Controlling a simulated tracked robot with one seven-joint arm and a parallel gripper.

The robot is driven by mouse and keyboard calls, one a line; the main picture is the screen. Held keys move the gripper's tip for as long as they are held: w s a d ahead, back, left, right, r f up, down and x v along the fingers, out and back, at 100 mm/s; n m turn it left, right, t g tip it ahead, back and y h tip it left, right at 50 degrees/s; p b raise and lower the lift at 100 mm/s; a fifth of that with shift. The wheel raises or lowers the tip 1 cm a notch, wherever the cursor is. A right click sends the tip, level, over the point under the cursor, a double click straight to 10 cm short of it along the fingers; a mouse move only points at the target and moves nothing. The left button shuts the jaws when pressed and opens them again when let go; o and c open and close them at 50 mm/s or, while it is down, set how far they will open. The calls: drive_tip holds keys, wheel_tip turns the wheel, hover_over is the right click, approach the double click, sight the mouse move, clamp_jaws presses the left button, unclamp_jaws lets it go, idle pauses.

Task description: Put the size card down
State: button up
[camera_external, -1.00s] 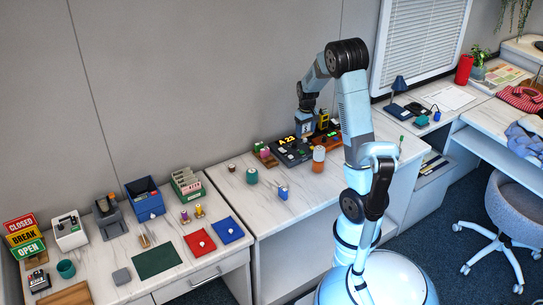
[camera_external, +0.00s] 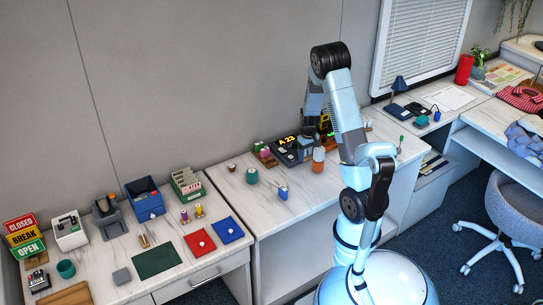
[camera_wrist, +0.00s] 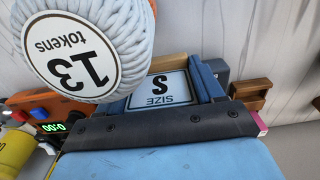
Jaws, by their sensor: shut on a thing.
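The size card (camera_wrist: 152,97) is white with a dark border and reads "S" and "SIZE", upside down in the wrist view. My gripper (camera_wrist: 168,80) is shut on it, with a blue finger on each side of the card. Tan wooden edges show just past the card. I cannot tell whether the card touches anything below.
A pale ribbed round item (camera_wrist: 120,28) labelled "13 tokens" is close on the left of the wrist view. A red-knobbed device with a green display (camera_wrist: 52,127) lies below it. A wooden bracket (camera_wrist: 250,92) is at right.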

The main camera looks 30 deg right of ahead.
sight(307, 156)
drive_tip(key=shift+f, duration=2)
drive_tip(key=shift+f, duration=0.1)
drive_tip(key=o, duration=1)
